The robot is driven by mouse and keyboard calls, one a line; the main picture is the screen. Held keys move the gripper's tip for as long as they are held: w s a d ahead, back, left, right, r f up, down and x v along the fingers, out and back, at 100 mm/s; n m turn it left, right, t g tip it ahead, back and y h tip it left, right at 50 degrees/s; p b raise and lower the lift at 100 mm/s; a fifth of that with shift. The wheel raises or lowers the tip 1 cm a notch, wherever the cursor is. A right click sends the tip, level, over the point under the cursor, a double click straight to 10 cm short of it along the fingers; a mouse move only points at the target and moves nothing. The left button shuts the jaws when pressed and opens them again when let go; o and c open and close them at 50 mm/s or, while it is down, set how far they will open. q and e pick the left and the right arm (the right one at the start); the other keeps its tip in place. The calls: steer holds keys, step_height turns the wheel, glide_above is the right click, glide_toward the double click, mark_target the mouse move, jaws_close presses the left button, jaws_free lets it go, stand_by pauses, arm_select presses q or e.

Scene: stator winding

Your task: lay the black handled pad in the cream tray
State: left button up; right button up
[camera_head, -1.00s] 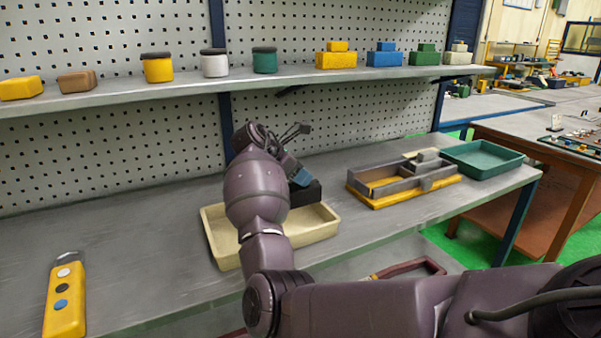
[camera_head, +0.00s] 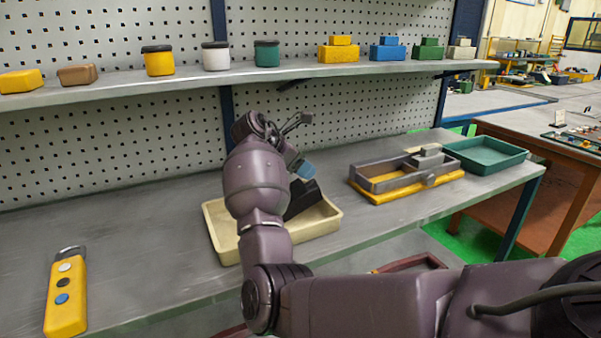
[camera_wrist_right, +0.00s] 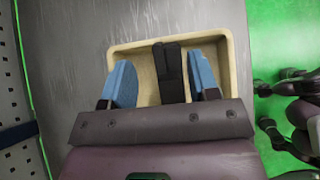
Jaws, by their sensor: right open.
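The cream tray (camera_head: 322,228) lies on the grey bench, partly hidden behind my right arm. It also shows in the right wrist view (camera_wrist_right: 228,75). The black handled pad (camera_head: 303,198) is at the tray and looks tilted in the head view. In the right wrist view the pad (camera_wrist_right: 170,75) shows as a dark narrow shape over the tray floor, between the two blue fingers. My right gripper (camera_wrist_right: 160,65) is open, with a gap on each side of the pad. In the head view a blue finger of the right gripper (camera_head: 306,171) shows just above the pad. My left gripper is out of view.
A yellow-based grey fixture (camera_head: 405,180) and a green tray (camera_head: 487,155) stand to the right on the bench. A yellow button box (camera_head: 67,298) lies at the left. A shelf (camera_head: 200,76) with jars and blocks runs above.

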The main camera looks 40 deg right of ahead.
steer(key=p+v, duration=0.1)
steer(key=v, duration=0.5)
steer(key=shift+s+d+r, duration=0.1)
steer(key=shift+s+r, duration=0.05)
steer(key=shift+r, duration=0.15)
arm_select(q)
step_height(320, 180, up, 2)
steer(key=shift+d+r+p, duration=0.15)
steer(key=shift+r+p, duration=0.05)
steer(key=shift+p, duration=0.4)
arm_select(e)
steer(key=v, duration=0.5)
steer(key=shift+a, duration=0.3)
steer(key=shift+f, duration=0.1)
